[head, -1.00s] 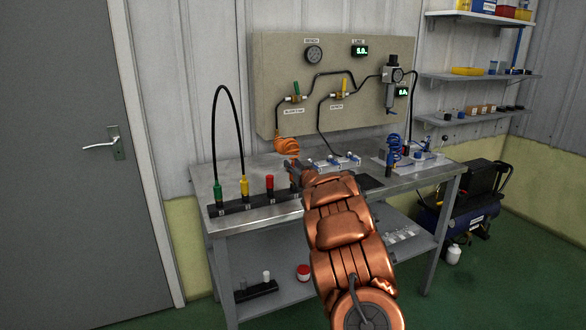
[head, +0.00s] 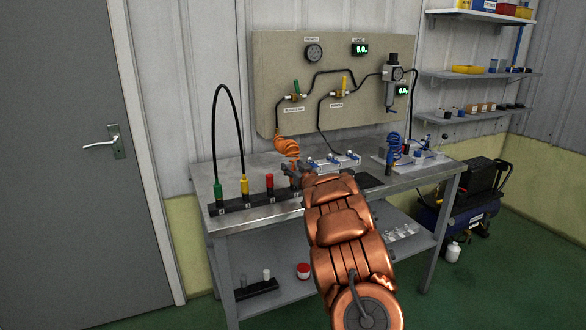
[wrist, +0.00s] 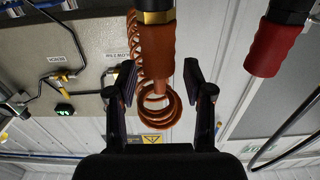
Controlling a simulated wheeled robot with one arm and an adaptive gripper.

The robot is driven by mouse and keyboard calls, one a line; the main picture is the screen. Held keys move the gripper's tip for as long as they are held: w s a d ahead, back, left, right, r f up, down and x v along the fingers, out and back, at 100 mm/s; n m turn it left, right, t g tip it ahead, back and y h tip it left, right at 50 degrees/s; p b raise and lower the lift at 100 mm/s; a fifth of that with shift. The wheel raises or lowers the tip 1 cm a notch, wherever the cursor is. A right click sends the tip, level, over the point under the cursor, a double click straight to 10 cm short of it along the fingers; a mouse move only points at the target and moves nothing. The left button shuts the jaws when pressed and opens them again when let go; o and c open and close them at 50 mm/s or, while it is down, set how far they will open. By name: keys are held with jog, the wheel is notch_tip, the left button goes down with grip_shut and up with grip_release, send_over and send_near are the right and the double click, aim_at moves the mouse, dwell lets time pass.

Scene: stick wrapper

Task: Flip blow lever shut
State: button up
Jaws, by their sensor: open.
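The left valve on the wall panel, labelled as the blow line, has a green lever (head: 296,86) that stands roughly upright. Its label is upside down in the wrist view (wrist: 115,54). My gripper (head: 296,172) is low over the bench's left half, well below that valve. In the wrist view my gripper (wrist: 158,88) is open, with fingers apart on either side of an orange coiled hose (wrist: 158,104). The hose's orange end piece (wrist: 155,46) shows just beyond the fingertips. I cannot tell whether they touch it.
A second valve has a yellow lever (head: 344,83). A rack (head: 250,203) holds green, yellow and red connectors; the red one (wrist: 272,46) shows near my gripper. Blue fittings (head: 335,160) and a blue coil (head: 394,147) stand right on the bench (head: 250,222).

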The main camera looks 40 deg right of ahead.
jog(key=shift+f+b, duration=0.1)
jog(key=shift+b, duration=0.4)
jog(key=v, duration=0.7)
jog(key=shift+s+b, duration=0.3)
jog(key=shift+s, duration=0.15)
jog(key=s+a+f+g, duration=0.2)
jog(key=s+a+g, duration=0.3)
jog(key=a, duration=0.5)
jog(key=s+a+f+m+g+y, duration=0.1)
jog(key=s+a+f+g, duration=0.15)
jog(key=s+a, duration=0.5)
jog(key=s+a+f+g, duration=0.1)
jog(key=s+a+g, duration=0.35)
jog(key=a, duration=0.65)
jog(key=s+a+f+n+g+y, duration=0.1)
jog(key=s+a+n+g+y, duration=0.1)
jog(key=s+a, duration=0.9)
jog(key=s+a+f+n+g+y, duration=0.2)
jog(key=s+a+g, duration=0.3)
jog(key=s+a, duration=0.5)
jog(key=s, duration=0.5)
jog(key=shift+a+n+y, duration=0.35)
jog(key=shift+n+y, duration=0.05)
